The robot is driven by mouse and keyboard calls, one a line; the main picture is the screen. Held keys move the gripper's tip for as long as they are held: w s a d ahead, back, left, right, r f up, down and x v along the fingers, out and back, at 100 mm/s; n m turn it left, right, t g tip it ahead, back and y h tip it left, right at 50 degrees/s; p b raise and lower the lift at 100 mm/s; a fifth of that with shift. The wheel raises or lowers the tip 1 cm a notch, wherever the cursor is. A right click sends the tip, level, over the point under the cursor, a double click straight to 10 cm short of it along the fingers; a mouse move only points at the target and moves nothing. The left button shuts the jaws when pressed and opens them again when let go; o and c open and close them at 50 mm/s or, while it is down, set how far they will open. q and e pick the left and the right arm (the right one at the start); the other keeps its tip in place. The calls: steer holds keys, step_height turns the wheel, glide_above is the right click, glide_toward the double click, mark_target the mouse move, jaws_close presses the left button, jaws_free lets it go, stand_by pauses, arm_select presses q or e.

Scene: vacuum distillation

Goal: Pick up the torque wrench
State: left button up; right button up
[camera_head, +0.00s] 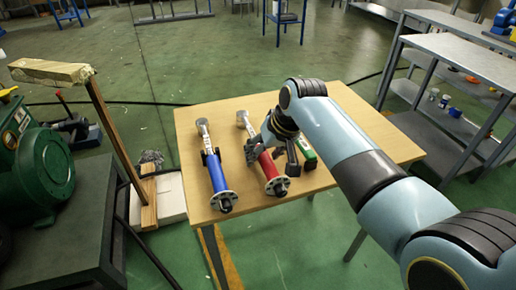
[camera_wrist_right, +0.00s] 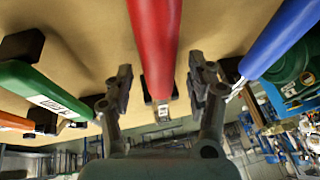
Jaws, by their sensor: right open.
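A red-bodied tool (camera_head: 267,166) lies on the wooden table, with a metal far end and a round flange at the near end. A similar blue-bodied tool (camera_head: 216,172) lies to its left. I cannot tell for sure which is the torque wrench. My right gripper (camera_head: 262,153) is low at the red tool's middle and hides part of it. In the right wrist view my open gripper (camera_wrist_right: 161,80) has one finger on each side of the red body (camera_wrist_right: 154,35); contact is not visible. The left gripper is not in view.
A green tool (camera_head: 305,151) and a black part (camera_head: 292,158) lie right of the red tool. An orange tool (camera_wrist_right: 14,122) shows in the wrist view. The table's (camera_head: 335,112) back right is bare. A metal shelf (camera_head: 462,62) stands right, a green machine (camera_head: 42,165) left.

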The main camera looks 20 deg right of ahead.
steer(key=shift+x, duration=0.8)
jaws_close()
steer(key=shift+w+r, duration=0.1)
steer(key=shift+r, duration=0.05)
